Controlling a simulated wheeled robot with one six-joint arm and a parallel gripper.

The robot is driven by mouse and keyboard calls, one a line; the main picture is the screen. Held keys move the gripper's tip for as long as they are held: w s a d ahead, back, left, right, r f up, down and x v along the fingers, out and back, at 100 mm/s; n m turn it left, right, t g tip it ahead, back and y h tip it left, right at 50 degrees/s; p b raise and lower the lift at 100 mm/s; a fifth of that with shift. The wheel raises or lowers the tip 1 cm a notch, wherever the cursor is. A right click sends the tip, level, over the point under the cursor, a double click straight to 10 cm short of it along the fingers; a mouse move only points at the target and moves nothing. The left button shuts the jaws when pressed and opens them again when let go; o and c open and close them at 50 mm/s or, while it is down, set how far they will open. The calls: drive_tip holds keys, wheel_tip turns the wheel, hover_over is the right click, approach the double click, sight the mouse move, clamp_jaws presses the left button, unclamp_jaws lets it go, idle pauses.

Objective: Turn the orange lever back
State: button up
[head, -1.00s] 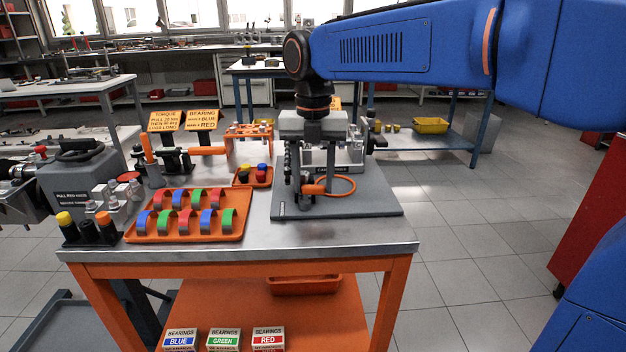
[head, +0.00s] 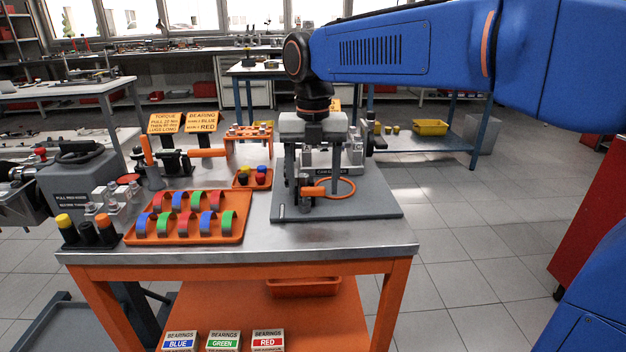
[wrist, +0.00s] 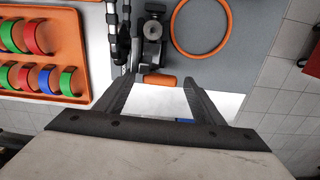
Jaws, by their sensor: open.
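The orange lever (head: 313,191) is a short orange grip on a dark fixture, on the grey plate (head: 365,205) at the right of the cart top. In the wrist view the lever (wrist: 160,79) lies crosswise between my fingertips, with a gap at each side. My gripper (head: 313,172) points down over the fixture, with its fingers spread. The wrist view also shows my gripper (wrist: 158,82) open and holding nothing. How deep the fingertips reach beside the lever is hard to tell.
An orange ring (head: 352,181) lies on the plate right of the lever. An orange tray (head: 190,237) of coloured bearing shells is at left. A small tray with coloured caps (head: 252,183) stands behind it. The cart's front edge (head: 340,250) is clear.

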sight(313, 187)
wheel_tip(313, 187, up, 17)
drive_tip(key=shift+r, duration=0.2)
idle(0.5)
drive_tip(key=s+d+f+m+t, duration=0.2)
drive_tip(key=s+d+f+m, duration=0.7)
drive_tip(key=d+f+m, duration=0.55)
drive_tip(key=s+d+f+m+t, duration=0.1)
drive_tip(key=s+d+f+m, duration=0.3)
drive_tip(key=s+f+m, duration=0.2)
drive_tip(key=s+d+f+m+t, duration=0.1)
drive_tip(key=s+d+f+m, duration=0.3)
drive_tip(key=f+m, duration=0.7)
drive_tip(key=s+m, duration=0.2)
drive_tip(key=m, duration=0.1)
drive_tip(key=shift+s+d+m+t, duration=0.35)
drive_tip(key=shift+t, duration=0.05)
drive_tip(key=shift+f, duration=0.1)
